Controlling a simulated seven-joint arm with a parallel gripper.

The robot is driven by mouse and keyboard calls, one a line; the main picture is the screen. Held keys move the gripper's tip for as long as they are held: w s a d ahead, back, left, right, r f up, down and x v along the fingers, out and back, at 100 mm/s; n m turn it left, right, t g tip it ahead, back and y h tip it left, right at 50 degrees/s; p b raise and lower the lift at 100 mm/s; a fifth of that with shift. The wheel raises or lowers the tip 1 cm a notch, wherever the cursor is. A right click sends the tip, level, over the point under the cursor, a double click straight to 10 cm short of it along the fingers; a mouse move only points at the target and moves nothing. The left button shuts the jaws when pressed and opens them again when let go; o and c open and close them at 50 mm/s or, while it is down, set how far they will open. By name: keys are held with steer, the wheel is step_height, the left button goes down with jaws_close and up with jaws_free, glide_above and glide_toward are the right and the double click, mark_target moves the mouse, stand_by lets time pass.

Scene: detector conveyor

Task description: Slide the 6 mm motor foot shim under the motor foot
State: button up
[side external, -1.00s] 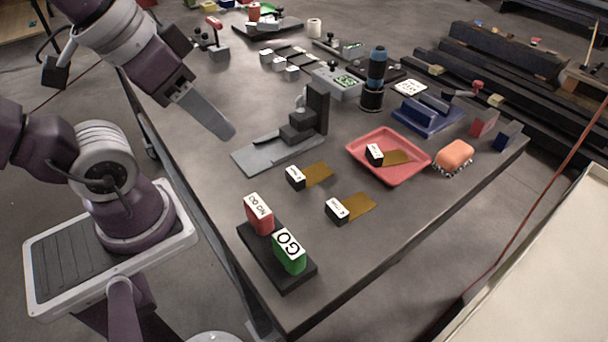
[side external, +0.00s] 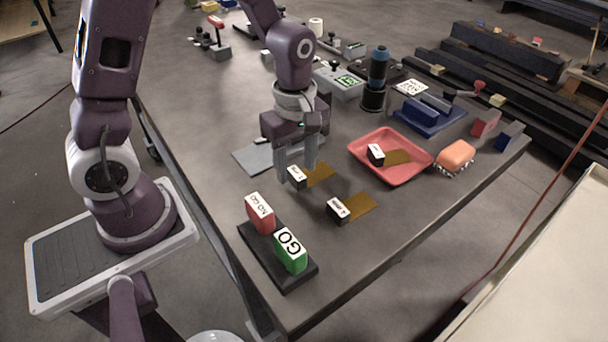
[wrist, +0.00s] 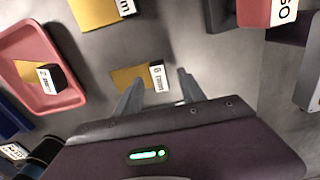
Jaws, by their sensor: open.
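A brass shim (side external: 320,173) with a black-and-white handle block (side external: 297,179) lies flat on the bench. It also shows in the wrist view (wrist: 128,77); its label seems to start with 6 but is too small to be sure. My gripper (side external: 297,174) is open and points down at this handle. In the wrist view, the two fingertips (wrist: 160,80) are apart, with the handle between or just beyond them; contact cannot be told. The motor foot's grey base plate (side external: 255,158) lies behind my gripper, which hides most of the dark foot.
Another brass shim (side external: 359,206) lies nearer the bench's front edge. A third sits in the red tray (side external: 424,170) at right. The red NO GO block (side external: 259,213) and green GO block (side external: 290,251) stand on a dark base at front left. An orange brush (side external: 456,155) lies beside the tray.

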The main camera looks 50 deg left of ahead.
steer(key=shift+f, duration=0.8)
jaws_close()
steer(key=shift+r, duration=0.1)
step_height(320, 180, up, 9)
steer(key=a, duration=0.1)
steer(key=shift+n, duration=0.3)
steer(key=s+a+f, duration=0.1)
steer(key=a, duration=0.2)
steer(key=s+a, duration=0.1)
steer(key=a, duration=0.2)
steer(key=s+a+f, duration=0.1)
steer(key=s+a, duration=0.1)
steer(key=a, duration=0.2)
steer(key=shift+a+f, duration=0.1)
steer(key=shift+f, duration=0.2)
